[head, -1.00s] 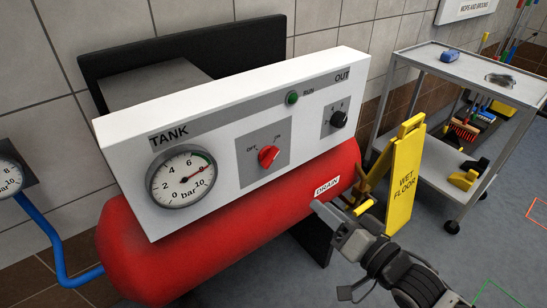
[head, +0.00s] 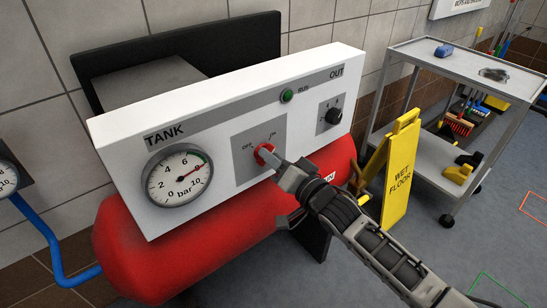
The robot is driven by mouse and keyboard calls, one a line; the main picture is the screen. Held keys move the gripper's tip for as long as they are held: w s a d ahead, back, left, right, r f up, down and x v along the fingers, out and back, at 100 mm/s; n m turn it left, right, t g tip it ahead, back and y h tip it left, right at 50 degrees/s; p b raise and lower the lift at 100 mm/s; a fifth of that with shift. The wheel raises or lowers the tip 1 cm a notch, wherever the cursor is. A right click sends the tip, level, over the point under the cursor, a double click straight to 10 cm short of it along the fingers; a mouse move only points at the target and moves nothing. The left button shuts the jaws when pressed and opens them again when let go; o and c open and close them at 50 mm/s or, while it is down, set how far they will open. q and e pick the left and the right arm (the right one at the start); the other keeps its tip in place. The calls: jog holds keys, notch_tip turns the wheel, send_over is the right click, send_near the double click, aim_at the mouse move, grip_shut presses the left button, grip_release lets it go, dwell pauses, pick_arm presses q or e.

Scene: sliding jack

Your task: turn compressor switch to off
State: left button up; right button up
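The red compressor switch (head: 261,157) is a knob on a grey plate (head: 246,172) on the white panel, with OFF at its upper left and ON at its upper right. My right gripper (head: 273,186) comes in from the lower right and looks open. Its upper finger lies over the right side of the knob and seems to touch it. The lower finger is below, in front of the red tank (head: 130,242). The finger partly hides the knob, so I cannot tell exactly where it points. My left gripper is not in view.
The tank gauge (head: 178,176) is left of the switch. A green RUN lamp (head: 286,96) and a black OUT knob (head: 333,115) are to its right. A yellow wet floor sign (head: 401,172) and a grey cart (head: 470,75) stand right of the compressor.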

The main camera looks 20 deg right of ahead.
jog(key=shift+w+a, duration=0.1)
jog(key=shift+w, duration=0.1)
grip_shut()
